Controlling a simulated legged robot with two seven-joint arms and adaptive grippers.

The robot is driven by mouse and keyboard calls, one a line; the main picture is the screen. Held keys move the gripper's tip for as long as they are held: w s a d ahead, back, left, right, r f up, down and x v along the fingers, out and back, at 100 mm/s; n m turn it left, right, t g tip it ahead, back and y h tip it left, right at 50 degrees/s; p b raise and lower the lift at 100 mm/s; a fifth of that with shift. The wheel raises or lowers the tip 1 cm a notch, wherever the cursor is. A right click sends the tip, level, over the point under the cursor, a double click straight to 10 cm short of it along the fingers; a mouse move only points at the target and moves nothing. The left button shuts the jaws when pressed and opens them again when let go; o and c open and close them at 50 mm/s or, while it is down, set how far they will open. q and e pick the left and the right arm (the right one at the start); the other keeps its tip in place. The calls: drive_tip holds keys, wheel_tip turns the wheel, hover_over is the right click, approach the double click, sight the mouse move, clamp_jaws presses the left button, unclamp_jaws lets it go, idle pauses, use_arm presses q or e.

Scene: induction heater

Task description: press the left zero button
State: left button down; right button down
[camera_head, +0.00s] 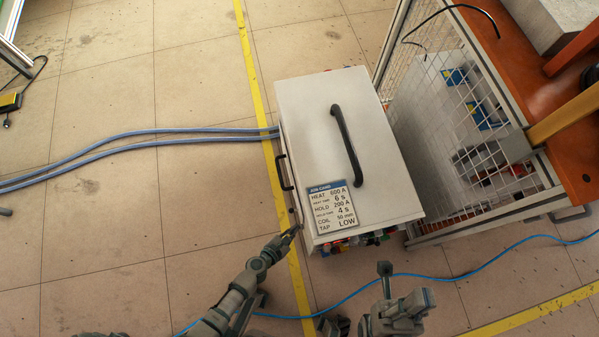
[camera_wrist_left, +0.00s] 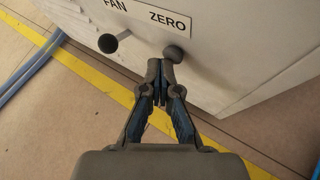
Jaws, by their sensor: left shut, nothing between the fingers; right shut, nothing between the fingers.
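The white induction heater box (camera_head: 325,120) stands on the floor with a black handle on its top. In the left wrist view its side panel (camera_wrist_left: 235,65) carries the labels FAN and ZERO. A dark round zero button (camera_wrist_left: 173,54) sits under the ZERO label. My left gripper (camera_wrist_left: 160,65) is shut and empty, its tips just below the button; I cannot tell whether they touch it. In the head view my left gripper (camera_head: 292,232) is at the box's lower left corner. My right gripper (camera_head: 385,270) is shut and empty, in front of the box and apart from it.
A dark knob on a stem (camera_wrist_left: 108,43) stands left of the zero button, under FAN. Blue hoses (camera_head: 150,140) run left from the box. A blue cable (camera_head: 480,275) crosses the floor. A mesh fence (camera_head: 440,110) stands close on the right.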

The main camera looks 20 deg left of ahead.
use_arm(q)
drive_tip(key=shift+a, duration=0.1)
drive_tip(key=shift+s+a, duration=0.45)
drive_tip(key=shift+a, duration=0.15)
drive_tip(key=shift+s+a+b, duration=0.15)
drive_tip(key=shift+s+a, duration=0.6)
drive_tip(key=shift+a, duration=0.3)
drive_tip(key=shift+s+a+b, duration=0.15)
drive_tip(key=shift+s+a, duration=0.55)
drive_tip(key=shift+a, duration=0.35)
